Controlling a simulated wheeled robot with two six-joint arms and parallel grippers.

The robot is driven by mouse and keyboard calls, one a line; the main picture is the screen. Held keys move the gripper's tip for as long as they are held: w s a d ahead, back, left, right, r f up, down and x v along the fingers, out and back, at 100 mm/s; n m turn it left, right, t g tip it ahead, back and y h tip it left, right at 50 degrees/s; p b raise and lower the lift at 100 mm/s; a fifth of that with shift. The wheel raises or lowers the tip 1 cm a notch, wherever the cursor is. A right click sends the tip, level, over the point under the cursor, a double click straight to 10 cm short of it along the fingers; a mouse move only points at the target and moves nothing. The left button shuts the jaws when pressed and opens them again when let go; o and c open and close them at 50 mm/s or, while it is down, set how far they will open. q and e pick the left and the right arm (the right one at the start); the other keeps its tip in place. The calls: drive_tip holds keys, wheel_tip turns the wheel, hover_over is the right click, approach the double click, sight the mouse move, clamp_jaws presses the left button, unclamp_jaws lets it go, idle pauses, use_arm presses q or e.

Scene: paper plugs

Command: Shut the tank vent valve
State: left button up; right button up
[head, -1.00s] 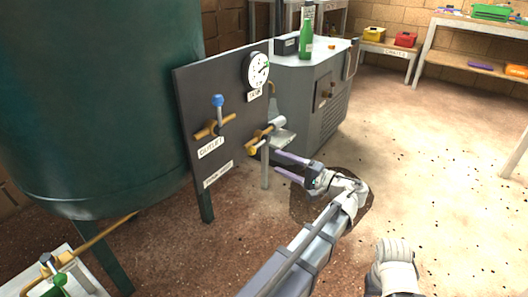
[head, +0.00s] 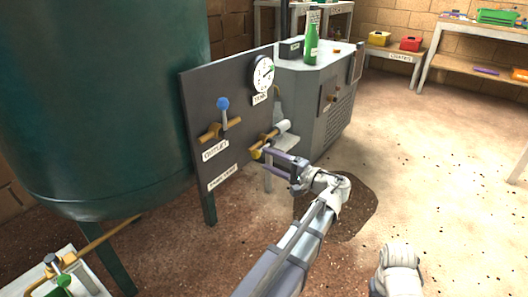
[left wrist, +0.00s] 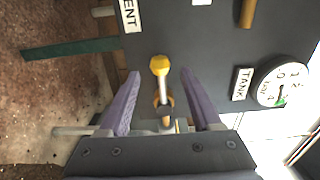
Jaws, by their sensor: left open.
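A yellow-knobbed valve handle (head: 256,154) sticks out low on the right part of the dark grey panel (head: 225,100), by a brass pipe (head: 267,138). In the left wrist view the yellow knob (left wrist: 159,65) stands between my two purple fingers, with a gap on each side. Its stem runs down to a brass body (left wrist: 164,104). My left gripper (head: 267,161) is open around the handle. A label ending in "ENT" (left wrist: 131,14) is beside it. My right gripper does not show.
A blue-knobbed valve (head: 222,104) sits above the OUTLET label (head: 215,150). A TANK gauge (head: 263,74) is higher up. The green tank (head: 100,110) stands left. A grey cabinet (head: 315,100) with a green bottle (head: 311,45) stands behind.

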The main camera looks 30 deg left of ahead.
use_arm(q)
drive_tip(key=shift+a, duration=0.2)
drive_tip(key=shift+w+a, duration=0.2)
drive_tip(key=shift+a, duration=1.6)
drive_tip(key=c, duration=0.9)
